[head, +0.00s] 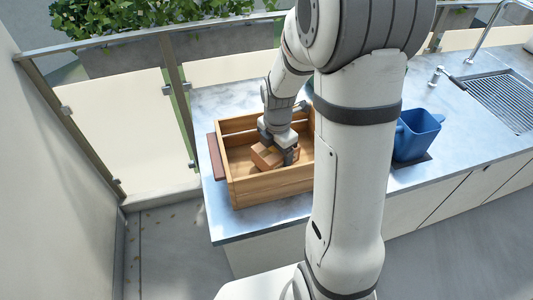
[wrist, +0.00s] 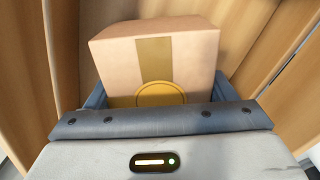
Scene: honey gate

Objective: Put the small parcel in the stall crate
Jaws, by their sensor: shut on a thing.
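The small parcel (head: 267,157) is a brown cardboard box with a tan tape strip. In the wrist view the parcel (wrist: 155,65) fills the upper middle, with a round yellow mark on its near face. My gripper (head: 287,150) is shut on it, pointing down inside the stall crate. The stall crate (head: 270,188) is an open wooden box on the counter, and its slatted walls (wrist: 28,80) surround the parcel in the wrist view. The parcel is below the crate's rim and looks tilted in the head view. I cannot tell whether it touches the crate's floor.
A blue watering can (head: 416,135) stands on the counter right of my arm. A sink with a drain grid (head: 497,98) and a tap is farther right. A dark red-brown item (head: 216,157) lies along the crate's left side. A railing with panels (head: 110,90) runs behind the counter.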

